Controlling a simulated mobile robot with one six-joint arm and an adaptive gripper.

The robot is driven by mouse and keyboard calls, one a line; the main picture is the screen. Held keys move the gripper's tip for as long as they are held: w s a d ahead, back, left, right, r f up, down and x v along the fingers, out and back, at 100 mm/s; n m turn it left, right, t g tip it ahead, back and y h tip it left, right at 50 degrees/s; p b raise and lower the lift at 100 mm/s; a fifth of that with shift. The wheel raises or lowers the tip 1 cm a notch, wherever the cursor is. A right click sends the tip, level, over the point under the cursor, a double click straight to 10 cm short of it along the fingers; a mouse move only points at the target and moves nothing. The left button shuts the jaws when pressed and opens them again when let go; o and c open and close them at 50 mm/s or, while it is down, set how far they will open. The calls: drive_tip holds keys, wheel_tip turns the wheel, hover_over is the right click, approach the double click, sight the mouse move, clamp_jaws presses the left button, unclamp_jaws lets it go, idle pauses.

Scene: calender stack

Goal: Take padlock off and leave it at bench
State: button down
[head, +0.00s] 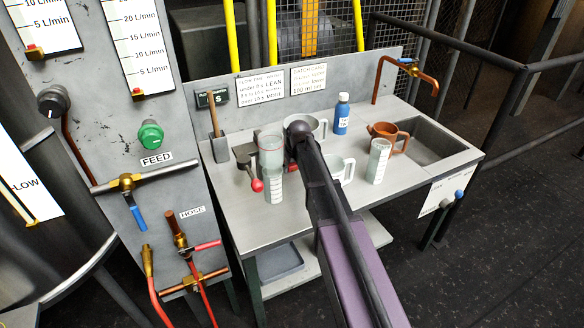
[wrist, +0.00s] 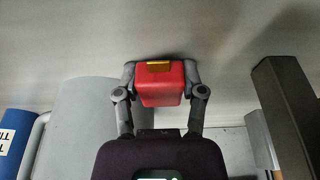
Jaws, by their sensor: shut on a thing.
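The padlock (wrist: 160,92) is a small red block with a gold-coloured strip on its top edge. My gripper (wrist: 160,78) is shut on it, one grey finger on each side. No shackle shows. The padlock is over or against a plain grey surface in the wrist view, and I cannot tell whether it touches it. In the head view my arm reaches over the grey bench (head: 300,218), and its end is among the vessels at the bench's left part. The arm mostly hides the gripper and padlock there.
A clear beaker (head: 271,152), a measuring cup (head: 274,188), a red-knobbed lever (head: 257,185) and a white jug (head: 345,168) crowd my arm's end. A blue bottle (head: 342,115), brown jug (head: 386,136) and sink (head: 424,142) are to the right. The bench's front is clear.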

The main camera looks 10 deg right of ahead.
drive_tip(key=shift+s+f+b, duration=0.45)
drive_tip(key=shift+s+b, duration=0.05)
drive_tip(key=shift+b, duration=0.2)
idle(0.3)
drive_tip(key=c, duration=1.3)
unclamp_jaws()
drive_tip(key=shift+c, duration=0.2)
drive_tip(key=o, duration=1)
drive_tip(key=shift+w+f, duration=0.1)
drive_tip(key=o, duration=0.3)
drive_tip(key=shift+w+f, duration=0.2)
drive_tip(key=shift+f, duration=0.05)
drive_tip(key=shift+o, duration=0.2)
drive_tip(key=shift+r, duration=0.1)
drive_tip(key=shift+w+r+p, duration=0.15)
drive_tip(key=shift+r+p, duration=0.05)
drive_tip(key=shift+p, duration=0.1)
drive_tip(key=shift+p+v, duration=3.25)
drive_tip(key=shift+v, duration=0.15)
drive_tip(key=shift+r, duration=0.15)
